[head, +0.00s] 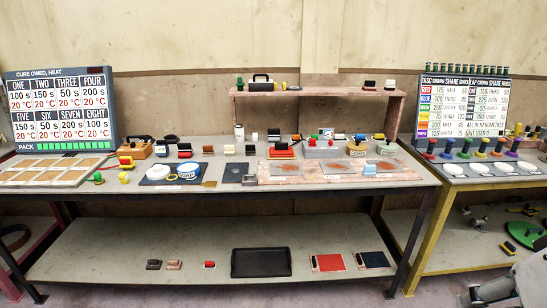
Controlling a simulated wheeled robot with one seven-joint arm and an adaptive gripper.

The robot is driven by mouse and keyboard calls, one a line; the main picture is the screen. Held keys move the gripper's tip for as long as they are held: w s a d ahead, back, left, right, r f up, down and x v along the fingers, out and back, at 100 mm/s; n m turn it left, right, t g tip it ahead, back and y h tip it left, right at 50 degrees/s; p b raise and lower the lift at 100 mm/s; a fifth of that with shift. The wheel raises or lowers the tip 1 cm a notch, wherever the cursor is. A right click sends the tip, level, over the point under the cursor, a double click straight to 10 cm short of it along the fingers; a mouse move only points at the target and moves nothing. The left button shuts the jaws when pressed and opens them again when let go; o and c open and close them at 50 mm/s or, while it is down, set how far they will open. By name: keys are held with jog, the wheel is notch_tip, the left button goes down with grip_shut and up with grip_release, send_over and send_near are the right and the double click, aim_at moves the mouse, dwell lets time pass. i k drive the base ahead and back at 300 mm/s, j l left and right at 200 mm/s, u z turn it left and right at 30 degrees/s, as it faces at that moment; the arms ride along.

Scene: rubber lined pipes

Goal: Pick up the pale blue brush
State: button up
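I cannot make out a pale blue brush for certain; the items on the bench are small. A small white and blue item (326,133) stands near the back of the long grey bench (222,178), but I cannot tell if it is a brush. Several small brush-like or block-like items with dark, red, yellow and green parts stand along the bench. A pale part that seems to be my arm shows at the bottom right corner. My gripper cannot be made out in this view.
A raised shelf (317,94) spans the bench's back. Boards stand at the left (60,108) and right (462,108). A black tray (261,262) lies on the lower shelf (150,250). A yellow-framed table (432,228) stands at the right. The lower shelf's left part is bare.

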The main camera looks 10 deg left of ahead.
aim_at(368, 171)
jog(key=i+j, duration=0.1)
jog(key=i, duration=1.2)
jog(key=i+j+z, duration=0.1)
jog(key=i, duration=0.5)
